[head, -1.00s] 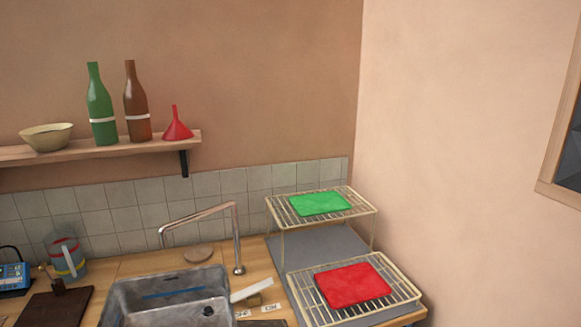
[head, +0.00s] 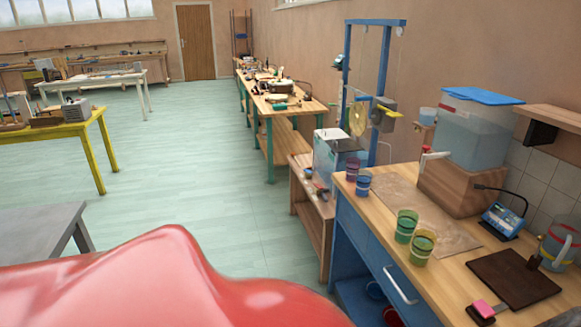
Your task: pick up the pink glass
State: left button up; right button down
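Several striped glasses stand upright along the left edge of the wooden counter. The far one (head: 352,169) looks pinkish purple and is the closest to pink among them. A blue-purple glass (head: 362,185) stands just in front of it. A green glass (head: 406,226) and a yellow-green glass (head: 422,247) stand nearer. The glasses are small in view, so their exact colours are hard to tell. Neither of my grippers is in view.
The wooden counter (head: 455,268) holds a water tank (head: 475,125) on a wooden block, a blue meter (head: 503,220), a dark board (head: 512,280) and a jug (head: 560,246). A blue cabinet (head: 365,250) is below. Open floor (head: 200,170) lies left.

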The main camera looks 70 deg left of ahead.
aim_at(352, 170)
jog(key=u, duration=1.9)
jog(key=z, duration=0.2)
jog(key=i+j+z, duration=0.25)
jog(key=z, duration=0.15)
jog(key=i+j+z, duration=0.15)
jog(key=j+z, duration=0.25)
jog(key=i+j, duration=0.15)
jog(key=j, duration=0.3)
jog(key=i+j+z, duration=0.1)
jog(key=j, duration=0.35)
jog(key=i+j+z, duration=0.1)
jog(key=j, duration=0.35)
jog(key=i+j, duration=0.25)
jog(key=j, duration=0.2)
jog(key=i+j+z, duration=0.1)
jog(key=j, duration=0.35)
jog(key=i+j, duration=0.15)
jog(key=j, duration=0.3)
jog(key=i+j, duration=0.45)
jog(key=j, duration=0.25)
jog(key=z, duration=0.05)
